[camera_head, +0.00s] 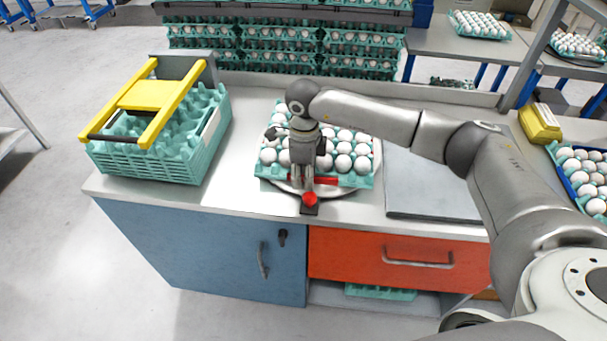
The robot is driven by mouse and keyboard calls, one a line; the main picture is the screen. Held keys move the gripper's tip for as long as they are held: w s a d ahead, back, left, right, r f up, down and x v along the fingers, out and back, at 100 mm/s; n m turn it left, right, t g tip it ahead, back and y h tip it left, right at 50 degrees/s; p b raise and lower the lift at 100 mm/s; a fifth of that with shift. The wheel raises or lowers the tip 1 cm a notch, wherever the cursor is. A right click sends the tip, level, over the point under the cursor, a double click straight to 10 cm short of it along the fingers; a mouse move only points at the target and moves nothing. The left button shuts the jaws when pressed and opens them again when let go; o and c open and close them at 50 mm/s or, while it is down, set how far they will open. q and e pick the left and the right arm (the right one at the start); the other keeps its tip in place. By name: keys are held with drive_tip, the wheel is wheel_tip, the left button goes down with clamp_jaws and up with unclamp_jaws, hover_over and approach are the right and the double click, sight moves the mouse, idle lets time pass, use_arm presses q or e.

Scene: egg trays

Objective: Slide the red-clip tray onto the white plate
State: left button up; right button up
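A teal egg tray (365,182) full of white eggs sits near the front edge of the counter, with a red clip (326,181) on its near side. A round pale plate (345,191) shows as a rim under the tray's front; the tray covers most of it. My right gripper (303,186) points down at the tray's near edge, beside the red clip, and hides some eggs. Its fingers look close together, but I cannot tell whether they grip anything. A red knob on a dark block (310,200) is just in front of the fingertips. My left gripper is out of view.
A teal crate stack (150,165) with a yellow-handled frame (150,95) stands at left. A flat grey panel (430,185) lies right of the tray, under my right arm. Another egg tray and a yellow box (540,123) are farther right. Stacked egg trays (285,48) stand behind.

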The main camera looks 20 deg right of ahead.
drive_tip(key=shift+w+d+r, duration=0.1)
drive_tip(key=shift+d+r, duration=0.05)
wheel_tip(320, 180, up, 12)
idle(0.4)
drive_tip(key=shift+f, duration=0.2)
